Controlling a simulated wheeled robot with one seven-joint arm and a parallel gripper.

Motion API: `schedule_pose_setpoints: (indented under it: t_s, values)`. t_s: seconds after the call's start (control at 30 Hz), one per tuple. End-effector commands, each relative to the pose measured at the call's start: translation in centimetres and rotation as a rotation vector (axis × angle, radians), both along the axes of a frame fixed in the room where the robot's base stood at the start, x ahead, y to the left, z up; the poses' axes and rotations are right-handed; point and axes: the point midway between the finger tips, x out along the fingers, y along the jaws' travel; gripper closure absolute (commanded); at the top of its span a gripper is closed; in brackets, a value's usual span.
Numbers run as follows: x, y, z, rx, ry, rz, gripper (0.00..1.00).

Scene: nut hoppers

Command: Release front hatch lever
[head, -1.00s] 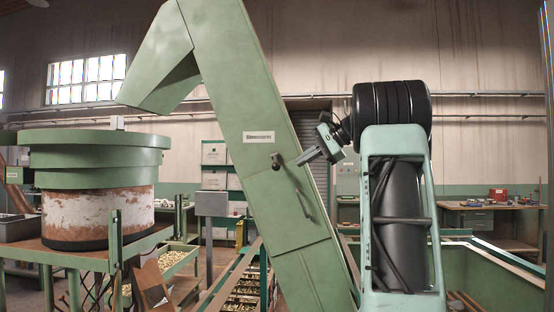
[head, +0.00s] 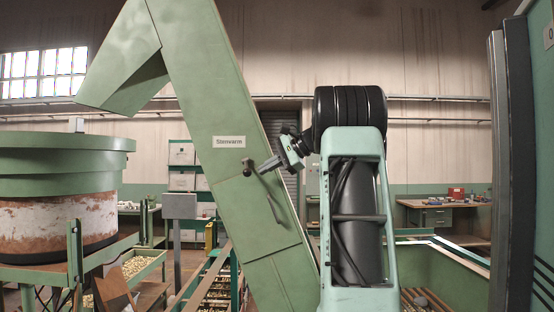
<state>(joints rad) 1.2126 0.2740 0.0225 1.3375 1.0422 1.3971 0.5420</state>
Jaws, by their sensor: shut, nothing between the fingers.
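The tall sloped green elevator housing (head: 205,105) stands in the middle of the head view, with a "Stenwarm" label on it. A hatch panel (head: 262,225) is in its lower face. My gripper (head: 260,170) is shut and empty, just right of the dark lever. Whether it touches the lever or hatch cannot be told.
A green bowl feeder (head: 60,160) stands at left, with a tray of nuts (head: 135,268) beside it. A grey box on a post (head: 179,206) stands left of the housing. A dark upright post (head: 512,170) is close at right. A workbench (head: 440,215) is behind.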

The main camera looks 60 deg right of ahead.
Motion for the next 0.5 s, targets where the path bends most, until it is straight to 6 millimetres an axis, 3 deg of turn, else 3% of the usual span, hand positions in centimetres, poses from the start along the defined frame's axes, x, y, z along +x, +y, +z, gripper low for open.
schedule_pose_setpoints:
  t_s: [0.2, 0.5]
  values:
    - [2.5, 0.6, -1.3, 0.002, 0.000, 0.001, 1.00]
    - [3.2, 0.7, -1.9, 0.000, 0.000, 0.000, 1.00]
